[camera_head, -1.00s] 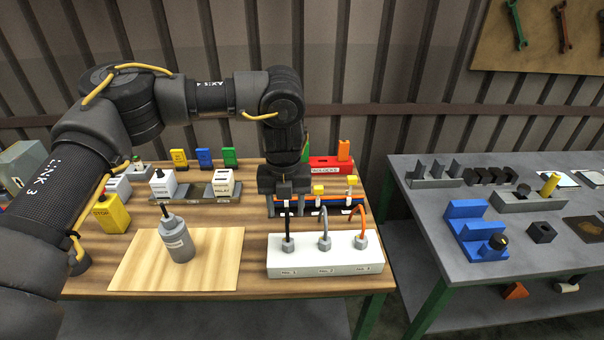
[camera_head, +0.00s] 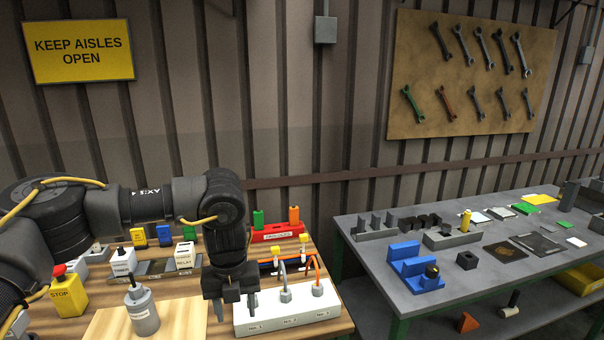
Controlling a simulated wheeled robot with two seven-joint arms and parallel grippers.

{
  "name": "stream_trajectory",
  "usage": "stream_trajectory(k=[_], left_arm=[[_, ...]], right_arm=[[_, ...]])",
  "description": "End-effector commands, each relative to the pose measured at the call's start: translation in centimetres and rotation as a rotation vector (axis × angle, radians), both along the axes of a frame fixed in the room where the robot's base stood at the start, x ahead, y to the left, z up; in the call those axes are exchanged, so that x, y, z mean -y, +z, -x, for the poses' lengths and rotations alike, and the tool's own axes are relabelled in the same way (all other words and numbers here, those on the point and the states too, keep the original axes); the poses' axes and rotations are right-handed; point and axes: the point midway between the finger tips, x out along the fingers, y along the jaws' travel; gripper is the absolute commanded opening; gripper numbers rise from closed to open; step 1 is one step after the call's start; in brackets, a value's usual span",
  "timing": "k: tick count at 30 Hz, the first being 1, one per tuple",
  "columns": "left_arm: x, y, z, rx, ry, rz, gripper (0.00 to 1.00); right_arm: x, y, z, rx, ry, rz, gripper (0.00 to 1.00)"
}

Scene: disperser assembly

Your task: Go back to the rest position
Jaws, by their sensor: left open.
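My left gripper (camera_head: 235,303) points down, open, with nothing seen between its fingers. It overlaps the left end of the white holder block (camera_head: 290,315) in the picture; I cannot tell the gap in depth. The holder carries curved tubes on grey nuts: a grey one (camera_head: 285,293) in the middle and an orange one (camera_head: 317,285) at the right. The position at No. 1 is mostly hidden by my gripper. A grey bottle with a dark top (camera_head: 142,310) stands upright on a pale wooden board (camera_head: 110,325), left of my gripper. My right gripper is out of view.
A yellow stop box (camera_head: 67,296) and labelled blocks (camera_head: 123,262) stand left on the wooden table. A red block (camera_head: 278,233) is behind. A grey table (camera_head: 450,285) with a blue fixture (camera_head: 413,268) stands right. The wall above is clear of my arm.

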Motion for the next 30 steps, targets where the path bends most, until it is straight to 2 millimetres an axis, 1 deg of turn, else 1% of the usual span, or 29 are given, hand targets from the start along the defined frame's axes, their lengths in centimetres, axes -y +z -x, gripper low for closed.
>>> stream_trajectory(k=[1,2,8,11,14,17,20,21,23,24,26,27,29,30], left_arm=[[0.7,-0.8,0.3,-0.005,-0.013,0.015,0.50],[1.0,-1.0,0.4,-0.003,-0.019,0.024,0.50],[3.5,-3.3,1.4,-0.001,-0.055,0.097,0.50],[5.4,-4.7,2.3,0.000,-0.078,0.149,0.50],[8.0,-6.2,3.3,0.004,-0.101,0.222,0.50],[11.1,-7.7,4.8,0.007,-0.118,0.316,0.50],[14.8,-9.0,6.8,0.009,-0.118,0.438,0.50],[16.5,-9.4,7.7,0.011,-0.108,0.498,0.50],[19.1,-9.7,9.2,0.012,-0.079,0.601,0.50],[20.9,-9.6,10.2,0.015,-0.046,0.680,0.50],[23.3,-9.2,11.6,0.019,0.030,0.805,0.50],[24.6,-8.6,12.2,0.021,0.096,0.886,0.50],[25.9,-7.7,12.7,0.025,0.215,0.995,0.50],[26.3,-7.1,12.8,0.025,0.306,1.058,0.50]], right_arm=[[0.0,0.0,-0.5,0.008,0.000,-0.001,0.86],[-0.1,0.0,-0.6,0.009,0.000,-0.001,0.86],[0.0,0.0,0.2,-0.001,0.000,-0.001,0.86],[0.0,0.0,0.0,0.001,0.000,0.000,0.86],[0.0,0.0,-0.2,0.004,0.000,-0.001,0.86],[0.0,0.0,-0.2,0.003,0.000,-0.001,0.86],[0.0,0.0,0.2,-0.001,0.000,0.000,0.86],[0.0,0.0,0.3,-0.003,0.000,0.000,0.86],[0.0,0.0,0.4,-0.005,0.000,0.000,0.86],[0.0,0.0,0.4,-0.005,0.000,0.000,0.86],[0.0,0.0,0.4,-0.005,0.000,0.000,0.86],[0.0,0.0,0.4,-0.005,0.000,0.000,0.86],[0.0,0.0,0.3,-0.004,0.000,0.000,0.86],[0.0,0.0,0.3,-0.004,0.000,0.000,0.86]])
